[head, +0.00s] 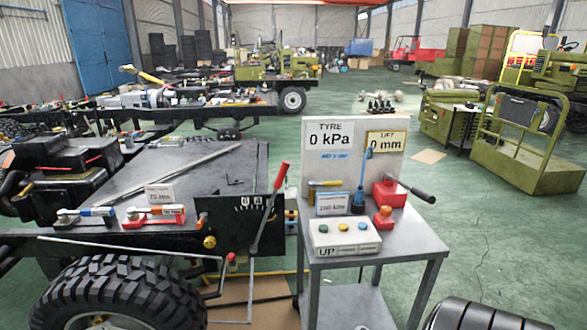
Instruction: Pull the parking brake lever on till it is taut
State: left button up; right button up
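The parking brake lever (268,212) stands at the right end of the chassis frame in the head view. It has a grey shaft and a red grip (281,176) at its top, and it leans to the right of upright. Beside it is a black plate (222,226) with white scale marks near its upper edge. A thin pale rod (140,247) runs below the plate, near a small red knob (231,258). I cannot tell how taut the linkage is. Neither of my grippers is in view, and nothing is seen touching the lever.
Right of the lever stands a grey cart (405,240) with a button box (344,238), a red pump (389,194) with a black handle and a "0 kPa" board (330,135). A large tyre (115,290) is at front left. Red-handled tools (154,216) lie on the chassis.

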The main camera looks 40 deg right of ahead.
aim_at(285, 166)
jog(key=z, duration=0.55)
jog(key=i, duration=0.65)
jog(key=z, duration=0.75)
